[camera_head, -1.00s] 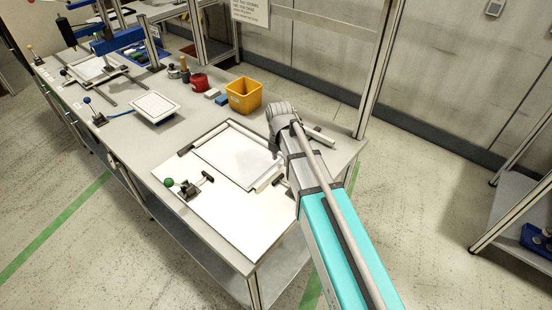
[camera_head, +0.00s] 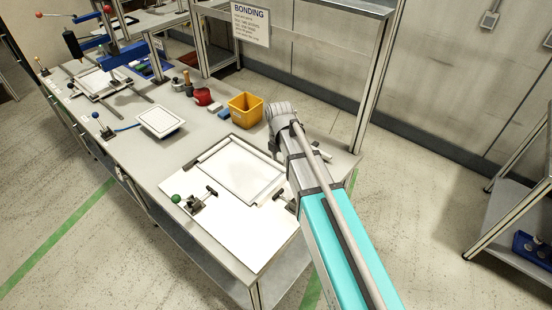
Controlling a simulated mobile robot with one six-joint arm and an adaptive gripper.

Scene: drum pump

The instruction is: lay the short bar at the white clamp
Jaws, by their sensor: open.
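A white board (camera_head: 225,225) lies on the near end of the bench, with a thin framed panel on it. A pale bar (camera_head: 270,191) lies along the panel's right edge. Another short grey bar (camera_head: 321,152) shows just right of my arm, partly covered by it. A clamp with a green knob (camera_head: 176,198) stands at the board's left edge. A second clamp (camera_head: 285,201) shows beside my arm, mostly hidden, and I cannot tell its knob colour. My arm reaches over the right end of the bench. My gripper is hidden behind its own links.
A white framed plate (camera_head: 161,121) lies farther left. A blue press (camera_head: 122,55) stands at the far end. Metal posts rise along the back edge.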

